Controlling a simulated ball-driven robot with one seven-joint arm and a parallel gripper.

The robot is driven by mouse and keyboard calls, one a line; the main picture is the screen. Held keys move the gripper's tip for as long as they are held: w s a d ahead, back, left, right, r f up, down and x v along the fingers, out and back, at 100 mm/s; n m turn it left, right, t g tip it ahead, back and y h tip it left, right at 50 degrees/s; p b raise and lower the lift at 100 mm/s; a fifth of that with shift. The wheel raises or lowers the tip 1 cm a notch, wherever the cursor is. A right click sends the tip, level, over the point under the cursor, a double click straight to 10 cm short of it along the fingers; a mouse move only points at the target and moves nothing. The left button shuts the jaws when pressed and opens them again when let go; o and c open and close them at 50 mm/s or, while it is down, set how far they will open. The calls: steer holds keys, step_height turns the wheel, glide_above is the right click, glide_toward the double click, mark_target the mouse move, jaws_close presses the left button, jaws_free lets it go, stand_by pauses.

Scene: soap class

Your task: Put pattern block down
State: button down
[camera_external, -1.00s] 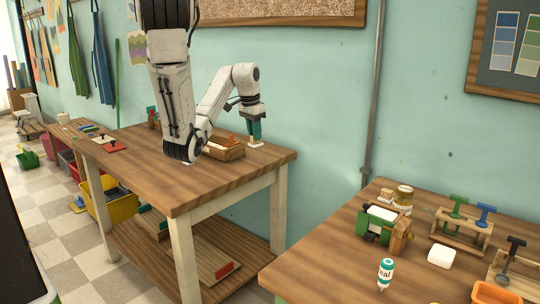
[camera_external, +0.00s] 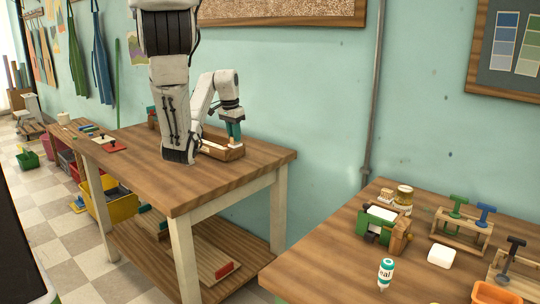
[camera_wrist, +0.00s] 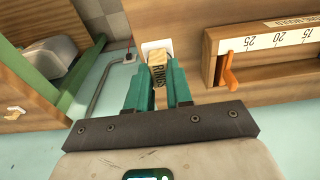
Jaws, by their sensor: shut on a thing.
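My gripper (camera_wrist: 157,92) has teal fingers and is shut on a small wooden pattern block (camera_wrist: 158,72) in the wrist view. The block has dark lettering on its side, and a white piece shows at its far end. In the external view my gripper (camera_external: 234,140) points down over the wooden mould box (camera_external: 236,154) on the back table. The block is too small there to make out clearly. I cannot tell whether it touches anything. In the wrist view a wooden mould with a number scale (camera_wrist: 282,42) and an orange clamp (camera_wrist: 229,72) lies right of the fingers.
The back table (camera_external: 250,172) has free wood in front of and right of the box. Red pieces (camera_external: 115,146) lie at its left. A nearer table (camera_external: 330,262) at the right holds a green press (camera_external: 376,226), white soap (camera_external: 441,255), a bottle (camera_external: 386,271) and stamp stands (camera_external: 462,228).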

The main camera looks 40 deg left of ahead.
steer(key=w+f, duration=0.2)
steer(key=w+a+f+b, duration=0.1)
steer(key=w+f, duration=0.1)
steer(key=w+a+f, duration=0.1)
steer(key=w+f, duration=0.1)
steer(key=shift+w+a, duration=0.1)
steer(key=shift+w, duration=0.25)
steer(key=shift+w+a+f, duration=0.15)
steer(key=shift+w+f, duration=0.35)
steer(key=shift+f, duration=1.65)
steer(key=shift+f, duration=0.1)
steer(key=c, duration=1)
jaws_free()
steer(key=r, duration=0.4)
steer(key=s+r, duration=0.1)
steer(key=r, duration=0.7)
steer(key=shift+s+r+b, duration=0.1)
steer(key=shift+s+b, duration=0.15)
steer(key=shift+b, duration=0.15)
